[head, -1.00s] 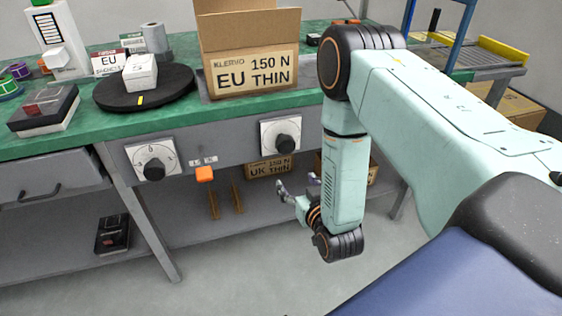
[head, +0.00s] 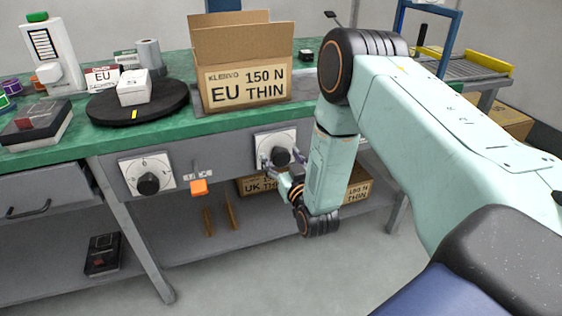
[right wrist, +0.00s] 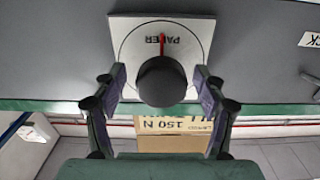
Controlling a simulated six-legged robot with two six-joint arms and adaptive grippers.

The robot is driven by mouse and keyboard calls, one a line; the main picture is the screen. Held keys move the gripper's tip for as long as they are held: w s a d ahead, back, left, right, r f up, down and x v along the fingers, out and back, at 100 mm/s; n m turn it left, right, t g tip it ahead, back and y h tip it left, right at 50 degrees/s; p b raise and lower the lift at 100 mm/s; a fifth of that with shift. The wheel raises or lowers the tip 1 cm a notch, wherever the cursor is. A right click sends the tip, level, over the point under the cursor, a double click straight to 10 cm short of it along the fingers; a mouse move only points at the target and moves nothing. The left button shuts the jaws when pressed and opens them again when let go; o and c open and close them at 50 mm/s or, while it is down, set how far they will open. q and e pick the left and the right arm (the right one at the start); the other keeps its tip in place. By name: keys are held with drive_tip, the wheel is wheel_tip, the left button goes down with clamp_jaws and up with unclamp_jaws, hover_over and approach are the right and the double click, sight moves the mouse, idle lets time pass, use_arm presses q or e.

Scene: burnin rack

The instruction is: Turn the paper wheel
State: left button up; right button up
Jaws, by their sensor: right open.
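The paper wheel is a black round knob (head: 281,157) on a square white plate on the bench's front panel, below the EU THIN carton. In the right wrist view the knob (right wrist: 162,82) sits centred on its dial, with a red line and the word PAPER upside down. My right gripper (head: 273,168) is open in front of the knob. In the right wrist view its fingers (right wrist: 159,80) stand one on each side of the knob, with a gap showing on both sides. The forearm hides nothing of the knob. My left gripper is not in view.
A second black knob (head: 148,183) with a numbered dial is further left, with an orange button (head: 199,187) between. An open carton (head: 247,85), a black turntable (head: 110,108) and a white box stand on the green bench. Cartons (head: 258,185) lie on the shelf below.

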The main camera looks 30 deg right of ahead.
drive_tip(key=shift+r, duration=0.15)
drive_tip(key=c, duration=1.2)
